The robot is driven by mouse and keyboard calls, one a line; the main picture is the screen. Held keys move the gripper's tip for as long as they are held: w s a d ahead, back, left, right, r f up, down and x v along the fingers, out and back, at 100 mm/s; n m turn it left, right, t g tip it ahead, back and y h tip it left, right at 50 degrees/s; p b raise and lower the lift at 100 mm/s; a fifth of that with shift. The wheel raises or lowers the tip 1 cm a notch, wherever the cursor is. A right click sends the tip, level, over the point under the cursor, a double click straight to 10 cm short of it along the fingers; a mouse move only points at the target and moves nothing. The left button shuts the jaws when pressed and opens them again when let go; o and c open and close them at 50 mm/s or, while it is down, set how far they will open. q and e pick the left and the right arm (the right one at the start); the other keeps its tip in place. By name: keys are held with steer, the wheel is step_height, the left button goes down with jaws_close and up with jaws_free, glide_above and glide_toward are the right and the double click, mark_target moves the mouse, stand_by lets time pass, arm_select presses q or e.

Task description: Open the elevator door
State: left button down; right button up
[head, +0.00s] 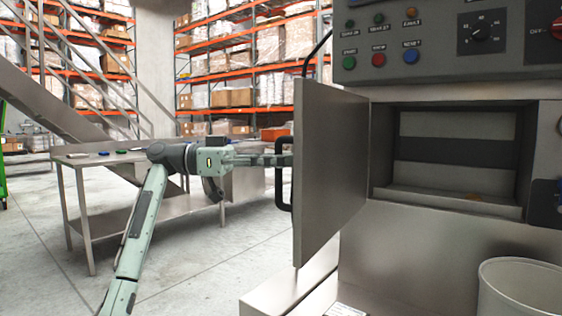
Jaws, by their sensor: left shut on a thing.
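A flat grey metal door (330,165) stands swung open on the front of a grey machine. A black bar handle (283,178) is on the door's outer face. My left gripper (279,160) reaches in from the left and is shut on the handle. The fingertips are partly lost against the handle and door edge. Inside the opening is a grey recess with a light ledge at the bottom. My right gripper is not in view.
A control panel (440,40) with coloured buttons and a knob is above the opening. A grey bin (520,288) stands at lower right. A metal table (110,160) with small items is behind my left arm, beside a staircase. The floor at left is clear.

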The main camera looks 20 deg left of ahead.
arm_select(q)
steer(key=shift+s+f, duration=0.1)
steer(key=shift+s, duration=0.05)
steer(key=c, duration=1.5)
jaws_free()
steer(key=shift+s+a, duration=0.1)
steer(key=shift+c, duration=0.2)
steer(key=v, duration=1.2)
